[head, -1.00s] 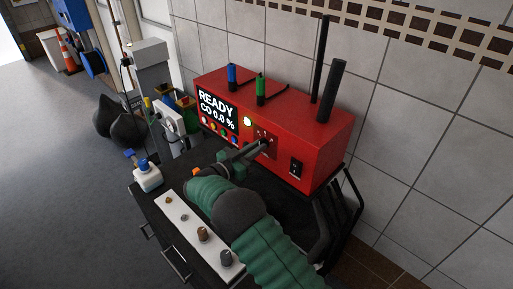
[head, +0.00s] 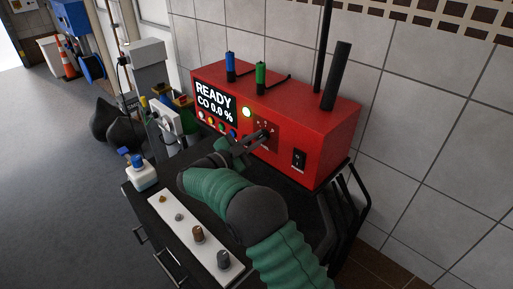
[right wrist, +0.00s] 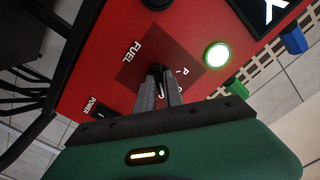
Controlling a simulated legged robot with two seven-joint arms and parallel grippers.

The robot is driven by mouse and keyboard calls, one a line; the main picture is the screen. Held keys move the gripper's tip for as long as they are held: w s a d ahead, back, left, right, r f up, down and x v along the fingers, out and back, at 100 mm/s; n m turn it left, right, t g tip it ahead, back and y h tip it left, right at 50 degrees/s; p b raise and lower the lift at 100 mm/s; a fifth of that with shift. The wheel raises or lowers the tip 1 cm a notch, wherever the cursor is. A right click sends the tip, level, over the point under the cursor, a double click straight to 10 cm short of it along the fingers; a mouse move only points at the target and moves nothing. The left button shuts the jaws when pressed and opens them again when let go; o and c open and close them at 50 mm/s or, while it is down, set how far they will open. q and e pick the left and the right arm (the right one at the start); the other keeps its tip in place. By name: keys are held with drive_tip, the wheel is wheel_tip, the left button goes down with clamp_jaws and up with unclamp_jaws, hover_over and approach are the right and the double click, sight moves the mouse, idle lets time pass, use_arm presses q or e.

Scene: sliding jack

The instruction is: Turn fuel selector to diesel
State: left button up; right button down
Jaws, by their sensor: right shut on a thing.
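The red analyser box (head: 322,115) stands on the dark cart, and its screen (head: 215,103) reads READY, CO 0.0 %. The fuel selector is a small dark knob (right wrist: 157,71) on a darker red square panel (right wrist: 135,75) marked FUEL. My right gripper (right wrist: 160,82) is shut on the selector knob, with its two fingers on either side of it. In the head view my right gripper (head: 262,135) reaches the selector panel from the left. The fingers hide most of the knob and some markings, so I cannot read its setting. My left gripper is not in view.
A lit round green-white button (right wrist: 216,55) sits beside the selector panel. A black power switch (head: 299,159) is to its right. A white strip (head: 187,238) with several small fittings and a blue-capped bottle (head: 142,172) are on the cart. A tiled wall stands behind.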

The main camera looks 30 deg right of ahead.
drive_tip(key=shift+m+b, duration=1.25)
drive_tip(key=shift+m, duration=0.05)
drive_tip(key=c, duration=1.8)
unclamp_jaws()
drive_tip(key=o, duration=0.3)
drive_tip(key=shift+s+a+r, duration=0.1)
drive_tip(key=shift+s, duration=0.1)
drive_tip(key=shift+o, duration=0.2)
drive_tip(key=shift+w+a, duration=0.1)
